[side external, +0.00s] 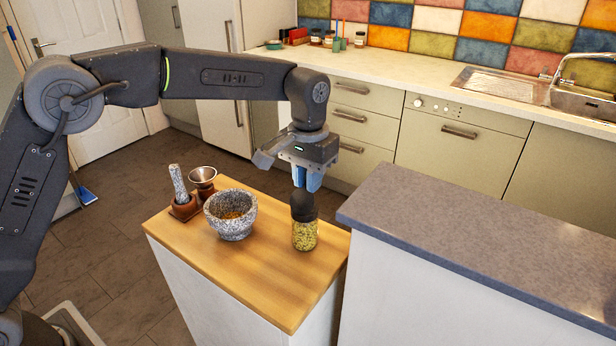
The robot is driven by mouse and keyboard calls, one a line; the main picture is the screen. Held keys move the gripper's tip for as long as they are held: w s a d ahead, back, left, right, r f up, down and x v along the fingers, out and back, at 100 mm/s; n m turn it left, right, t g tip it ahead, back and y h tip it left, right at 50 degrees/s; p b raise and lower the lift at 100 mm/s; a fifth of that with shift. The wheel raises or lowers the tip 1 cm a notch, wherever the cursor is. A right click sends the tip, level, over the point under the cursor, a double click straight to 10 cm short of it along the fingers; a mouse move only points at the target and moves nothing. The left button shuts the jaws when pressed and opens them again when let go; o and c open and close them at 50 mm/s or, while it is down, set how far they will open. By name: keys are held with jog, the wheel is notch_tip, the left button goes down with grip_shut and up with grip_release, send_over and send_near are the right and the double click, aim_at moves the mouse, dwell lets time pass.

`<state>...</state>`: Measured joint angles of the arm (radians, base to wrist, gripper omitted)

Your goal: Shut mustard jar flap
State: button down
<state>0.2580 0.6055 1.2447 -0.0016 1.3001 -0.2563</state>
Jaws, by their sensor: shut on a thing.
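The mustard jar (305,236) stands upright near the right end of the wooden worktop. It is clear, with yellowish seeds inside and a black top. The black flap (301,201) stands up from the top, just below the fingers. My gripper (308,186) points down over the jar, its blue fingers shut on the flap. The fingertips partly cover the flap, so its exact angle cannot be told.
A granite mortar (231,214) with something orange-brown inside stands left of the jar. A higher grey counter (480,240) lies close on the right. The worktop's front is clear.

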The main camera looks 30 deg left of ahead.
jog(key=shift+w+f+g, duration=0.55)
jog(key=shift+w+g, duration=0.15)
jog(key=shift+g, duration=0.5)
jog(key=shift+w+f+g, duration=0.35)
jog(key=shift+g, duration=0.65)
jog(key=c, duration=1)
grip_release()
jog(key=shift+c, duration=0.2)
jog(key=shift+r, duration=0.1)
